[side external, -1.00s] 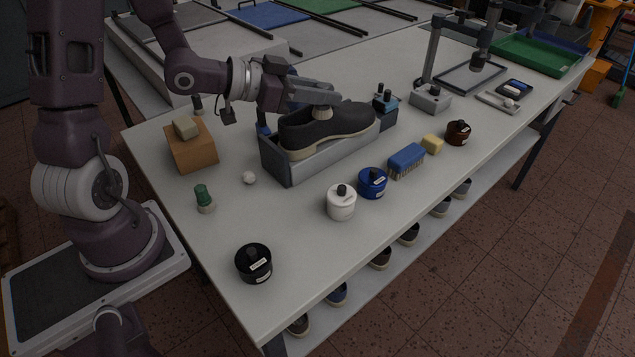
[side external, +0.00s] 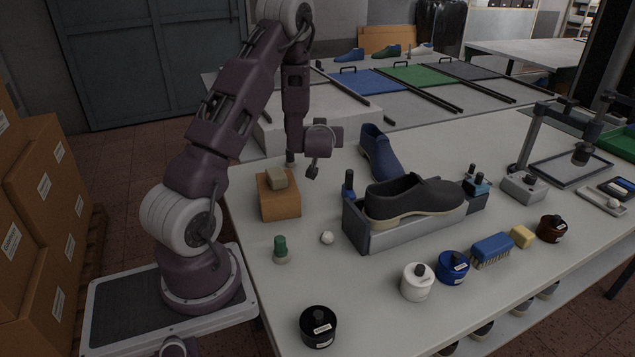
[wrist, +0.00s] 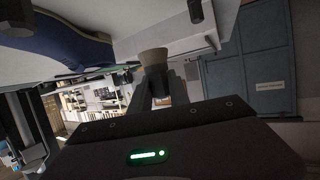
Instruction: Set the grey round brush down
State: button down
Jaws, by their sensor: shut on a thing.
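My gripper (wrist: 157,90) is shut on the grey round brush (wrist: 153,57). In the wrist view its pale round head stands out beyond the fingertips, with a dark part between them. The black shoe (side external: 412,198) rests on the grey cradle (side external: 420,226). A green-topped round brush (side external: 281,249) stands upright on the table (side external: 365,300). Another small dark-topped item (side external: 290,158) stands behind the orange block.
The orange block (side external: 279,202) has a tan block (side external: 276,178) on top. The blue shoe (side external: 379,152) stands behind the cradle; it also shows in the wrist view (wrist: 65,42). Bare table lies between the black jar (side external: 318,326) and white jar (side external: 416,281).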

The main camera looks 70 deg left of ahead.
jog(key=f, duration=1)
jog(key=shift+s+a, duration=0.25)
jog(key=shift+f, duration=0.1)
jog(key=shift+f, duration=0.55)
jog(key=c, duration=1.2)
grip_release()
jog(key=shift+c, duration=0.2)
jog(key=shift+r, duration=0.1)
